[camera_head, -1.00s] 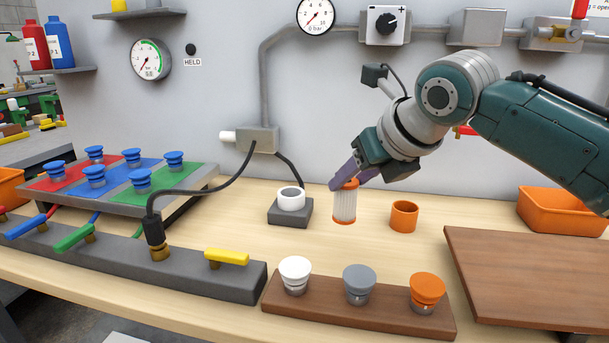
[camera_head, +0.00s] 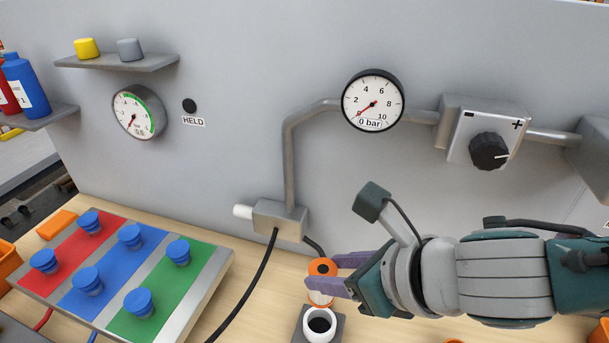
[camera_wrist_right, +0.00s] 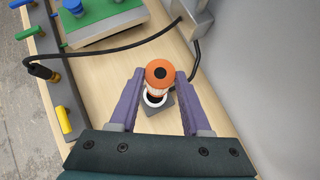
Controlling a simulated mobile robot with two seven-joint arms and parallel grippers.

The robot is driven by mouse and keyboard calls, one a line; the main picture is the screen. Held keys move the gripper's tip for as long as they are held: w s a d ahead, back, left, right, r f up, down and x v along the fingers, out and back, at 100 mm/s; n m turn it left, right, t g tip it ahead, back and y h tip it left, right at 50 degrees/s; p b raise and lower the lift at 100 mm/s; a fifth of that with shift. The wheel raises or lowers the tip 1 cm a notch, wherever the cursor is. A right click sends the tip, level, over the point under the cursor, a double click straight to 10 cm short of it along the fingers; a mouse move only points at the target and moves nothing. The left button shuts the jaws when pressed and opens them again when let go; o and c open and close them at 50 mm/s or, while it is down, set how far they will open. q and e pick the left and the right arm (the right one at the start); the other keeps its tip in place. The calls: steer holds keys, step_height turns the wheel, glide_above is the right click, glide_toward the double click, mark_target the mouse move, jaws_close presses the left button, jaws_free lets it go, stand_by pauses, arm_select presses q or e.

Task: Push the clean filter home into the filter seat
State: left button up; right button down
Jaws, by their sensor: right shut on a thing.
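My right gripper (camera_head: 338,274) is shut on the clean filter (camera_head: 321,268), which has an orange cap and a white pleated body. The filter seat (camera_head: 320,338) is a white ring on a dark grey block, at the bottom edge of the head view. In the right wrist view the filter (camera_wrist_right: 160,72) sits between the two purple fingers, its lower end overlapping the white ring of the seat (camera_wrist_right: 148,102). The filter looks held above the seat with most of its body out; whether its lower end touches the ring I cannot tell. My left gripper is not in view.
A grey pipe box (camera_head: 280,219) on the wall and a black cable (camera_head: 247,296) stand close left of the seat. A panel with several blue knobs (camera_head: 130,237) lies further left. The upper gauge (camera_head: 373,101) reads 0 bar.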

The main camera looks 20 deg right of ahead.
mark_target(330, 298)
steer(key=shift+s+a, duration=0.1)
steer(key=shift+s, duration=0.1)
steer(key=shift+f, duration=0.1)
step_height(330, 298, down, 6)
steer(key=b, duration=0.4)
steer(key=shift+r+p, duration=0.2)
steer(key=shift+p, duration=0.15)
stand_by(1.8)
steer(key=shift+f+b, duration=1.65)
steer(key=shift+f, duration=0.4)
steer(key=shift+c, duration=1.4)
jaws_free()
